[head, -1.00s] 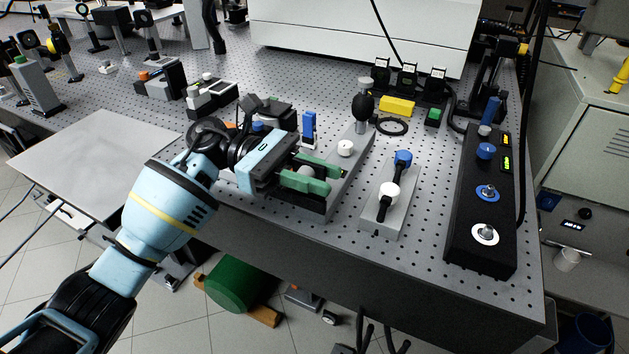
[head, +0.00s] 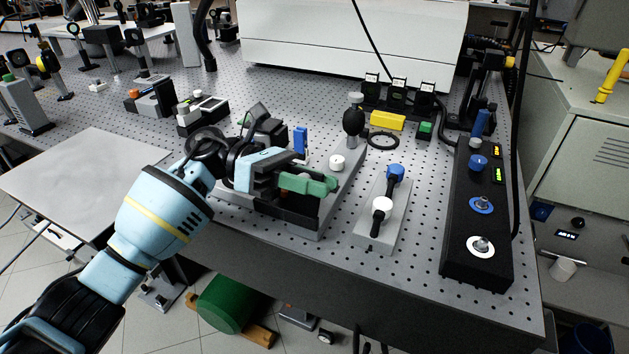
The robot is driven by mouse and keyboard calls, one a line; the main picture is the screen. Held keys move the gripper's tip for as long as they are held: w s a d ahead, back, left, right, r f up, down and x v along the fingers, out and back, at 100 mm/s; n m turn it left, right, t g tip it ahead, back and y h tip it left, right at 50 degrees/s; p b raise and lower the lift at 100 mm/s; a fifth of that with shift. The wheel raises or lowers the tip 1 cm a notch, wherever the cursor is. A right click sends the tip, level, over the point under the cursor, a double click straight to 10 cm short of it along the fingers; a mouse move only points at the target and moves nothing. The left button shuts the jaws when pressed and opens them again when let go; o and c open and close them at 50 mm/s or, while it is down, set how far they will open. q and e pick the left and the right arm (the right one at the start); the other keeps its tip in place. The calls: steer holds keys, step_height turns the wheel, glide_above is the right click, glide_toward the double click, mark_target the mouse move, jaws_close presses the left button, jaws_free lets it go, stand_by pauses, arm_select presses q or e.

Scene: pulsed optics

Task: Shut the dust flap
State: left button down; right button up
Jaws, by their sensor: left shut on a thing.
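My left gripper (head: 334,186) has green fingers and is closed over the front end of a long grey mount (head: 345,172) near the table's front edge. The fingers hide what they hold; a small pale round knob showed between them a second ago. A dark front part (head: 303,216) of the mount shows just below the fingers. I cannot clearly make out the dust flap; the gripper and wrist cover this end of the mount. My right gripper is not in view.
A white knob (head: 337,162) and a black bulb (head: 353,121) stand on the mount behind the fingers. A grey plate with blue and white knobs (head: 381,207) is to the right, then a black control box (head: 476,233). A blue upright piece (head: 301,141) stands behind the gripper.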

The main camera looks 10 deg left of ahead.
arm_select(q)
steer(key=shift+s+f, duration=0.1)
steer(key=c, duration=1.3)
jaws_free()
steer(key=b+v, duration=0.2)
steer(key=v, duration=0.6)
